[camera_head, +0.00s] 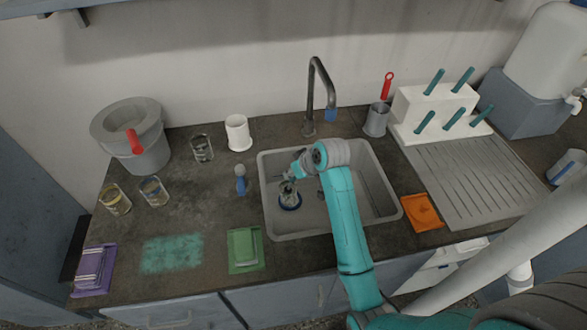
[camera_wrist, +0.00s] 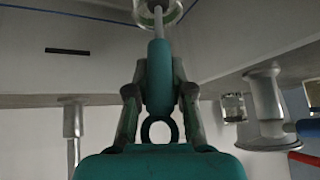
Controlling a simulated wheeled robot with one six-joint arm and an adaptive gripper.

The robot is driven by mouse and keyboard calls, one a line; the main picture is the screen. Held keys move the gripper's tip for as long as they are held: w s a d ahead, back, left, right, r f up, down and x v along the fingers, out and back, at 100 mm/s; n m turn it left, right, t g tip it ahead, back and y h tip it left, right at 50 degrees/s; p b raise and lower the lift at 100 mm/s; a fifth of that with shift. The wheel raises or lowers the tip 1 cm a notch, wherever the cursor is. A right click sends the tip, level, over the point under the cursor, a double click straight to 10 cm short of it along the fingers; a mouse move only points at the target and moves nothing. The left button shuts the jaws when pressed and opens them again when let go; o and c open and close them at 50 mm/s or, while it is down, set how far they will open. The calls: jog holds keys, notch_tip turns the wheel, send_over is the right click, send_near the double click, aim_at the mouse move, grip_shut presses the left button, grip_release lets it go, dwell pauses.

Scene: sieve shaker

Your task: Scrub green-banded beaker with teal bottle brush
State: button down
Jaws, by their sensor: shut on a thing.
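My gripper (camera_head: 300,166) is over the left part of the sink. In the wrist view my gripper (camera_wrist: 160,100) is shut on the teal handle of the bottle brush (camera_wrist: 158,72), which has a ring at its end. The brush's thin rod runs away from the fingers toward a glass beaker (camera_wrist: 175,12) at the top edge. The bristles are not clear, and I cannot tell how deep the brush is in the glass. In the head view the beaker (camera_head: 287,190) stands in the sink at a blue ring (camera_head: 290,206).
The sink (camera_head: 330,228) lies under a dark faucet (camera_head: 312,95). Glass beakers (camera_head: 115,199) stand at left by a grey bucket (camera_head: 147,155). A white cup (camera_head: 238,132), blue-handled item (camera_head: 240,180) and green cloth (camera_head: 245,250) are left of the sink. A pegged rack (camera_head: 435,105) stands right.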

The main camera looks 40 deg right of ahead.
jog(key=shift+s+d+r, duration=0.1)
jog(key=shift+s+r, duration=0.35)
jog(key=shift+r, duration=1.3)
jog(key=shift+s+d+r, duration=0.1)
jog(key=shift+s+r, duration=0.3)
jog(key=shift+r, duration=1.4)
jog(key=shift+s+r, duration=0.45)
jog(key=shift+r, duration=1.3)
jog(key=shift+r, duration=2.5)
